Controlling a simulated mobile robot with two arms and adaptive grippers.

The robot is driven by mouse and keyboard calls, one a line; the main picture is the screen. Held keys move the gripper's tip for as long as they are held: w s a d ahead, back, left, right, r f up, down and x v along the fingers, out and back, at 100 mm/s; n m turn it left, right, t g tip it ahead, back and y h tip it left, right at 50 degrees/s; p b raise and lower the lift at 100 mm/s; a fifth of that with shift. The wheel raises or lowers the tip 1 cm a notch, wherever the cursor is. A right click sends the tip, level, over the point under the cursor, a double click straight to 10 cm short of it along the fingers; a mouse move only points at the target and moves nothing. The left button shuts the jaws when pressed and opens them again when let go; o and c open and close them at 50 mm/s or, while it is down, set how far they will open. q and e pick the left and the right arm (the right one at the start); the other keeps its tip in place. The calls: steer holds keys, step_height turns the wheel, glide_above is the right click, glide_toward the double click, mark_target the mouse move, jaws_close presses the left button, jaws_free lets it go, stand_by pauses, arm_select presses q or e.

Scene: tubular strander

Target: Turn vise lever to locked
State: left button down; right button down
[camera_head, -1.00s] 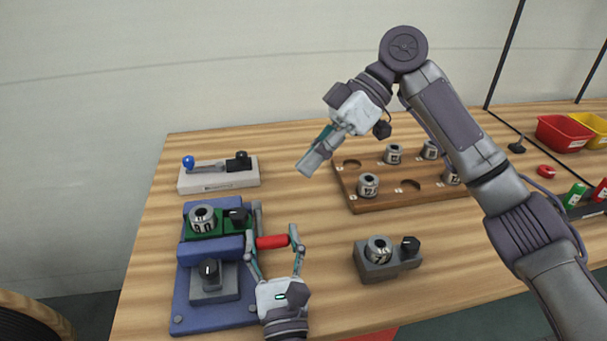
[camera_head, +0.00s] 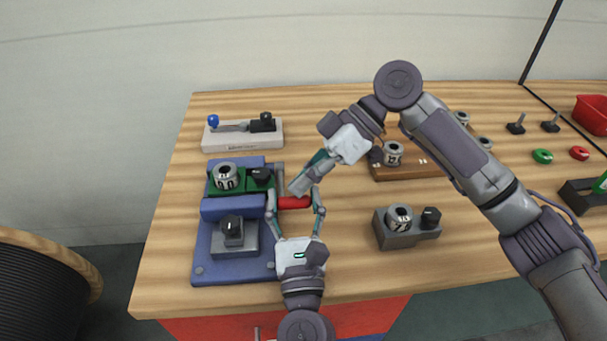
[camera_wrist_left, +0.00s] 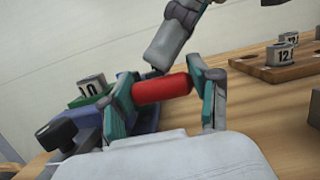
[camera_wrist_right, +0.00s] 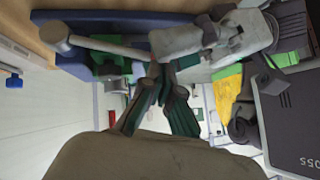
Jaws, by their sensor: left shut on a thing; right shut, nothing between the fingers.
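The blue vise (camera_head: 215,265) stands at the left of the table. Its green jaws (camera_head: 213,187) hold a grey numbered ring (camera_head: 225,176). My left gripper (camera_head: 295,200) is shut on the red handle, one finger at each end; this also shows in the left wrist view (camera_wrist_left: 162,88). My right gripper (camera_head: 297,187) is shut and empty, its tips just behind the red handle in the picture. I cannot tell whether they touch it.
A light block with a blue-knobbed lever (camera_head: 245,136) lies behind the vise. A grey fixture (camera_head: 400,235) with a ring and black knob stands to the right. A wooden ring board (camera_head: 405,172) is partly hidden by my right arm. Red bin (camera_head: 592,115) at far right.

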arm_select(q)
steer(key=shift+r, duration=0.1)
arm_select(e)
steer(key=shift+s+f, duration=0.3)
steer(key=shift+f, duration=0.3)
arm_select(q)
steer(key=shift+r, duration=0.1)
arm_select(e)
steer(key=shift+s+f+t, duration=0.1)
steer(key=shift+f+t, duration=0.2)
arm_select(q)
steer(key=c, duration=0.5)
jaws_free()
steer(key=shift+c, duration=0.2)
steer(key=o, duration=0.3)
steer(key=shift+w, duration=0.1)
arm_select(e)
steer(key=shift+r, duration=0.15)
